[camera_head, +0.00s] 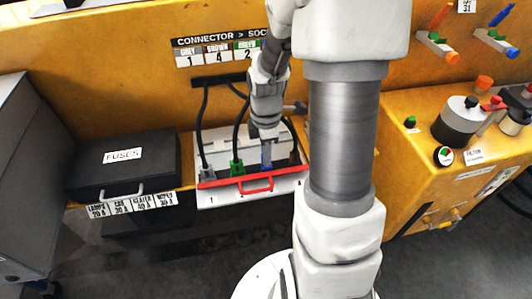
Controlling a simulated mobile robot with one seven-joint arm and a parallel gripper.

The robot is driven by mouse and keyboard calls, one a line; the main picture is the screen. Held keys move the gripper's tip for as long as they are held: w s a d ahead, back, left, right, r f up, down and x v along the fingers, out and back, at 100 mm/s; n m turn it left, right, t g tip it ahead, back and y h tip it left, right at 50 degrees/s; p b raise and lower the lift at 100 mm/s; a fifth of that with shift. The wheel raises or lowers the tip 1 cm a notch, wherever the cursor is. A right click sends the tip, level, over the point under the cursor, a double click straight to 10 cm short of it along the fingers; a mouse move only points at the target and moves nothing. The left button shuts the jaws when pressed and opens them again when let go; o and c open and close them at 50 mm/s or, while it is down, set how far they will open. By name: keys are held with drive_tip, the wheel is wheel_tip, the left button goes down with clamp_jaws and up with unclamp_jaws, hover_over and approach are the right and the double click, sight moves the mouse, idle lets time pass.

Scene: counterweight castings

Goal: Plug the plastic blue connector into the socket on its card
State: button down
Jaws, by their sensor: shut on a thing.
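My gripper (266,138) points down over the white card (228,195) and is shut on the blue connector (266,157). The blue connector is upright, just behind the card's red bar (230,181). I cannot tell if it is seated in a socket, as the socket under it is hidden. A grey connector (207,173) and a green connector (237,168) stand to its left, each with a black cable. A dark connector (295,158) stands to its right, partly behind my arm.
A label board (190,60) headed "CONNECTOR > SOC..." is on the yellow wall, partly hidden by my arm. A black fuse box (122,163) stands left. A yellow cabinet (400,200) with knobs stands right. The black cables (203,115) hang close beside my gripper.

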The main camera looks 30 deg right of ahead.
drive_tip(key=shift+f, duration=0.5)
drive_tip(key=c, duration=0.8)
unclamp_jaws()
drive_tip(key=shift+o, duration=0.2)
drive_tip(key=shift+r, duration=0.1)
wheel_tip(320, 180, up, 17)
drive_tip(key=p, duration=0.2)
drive_tip(key=shift+r, duration=0.15)
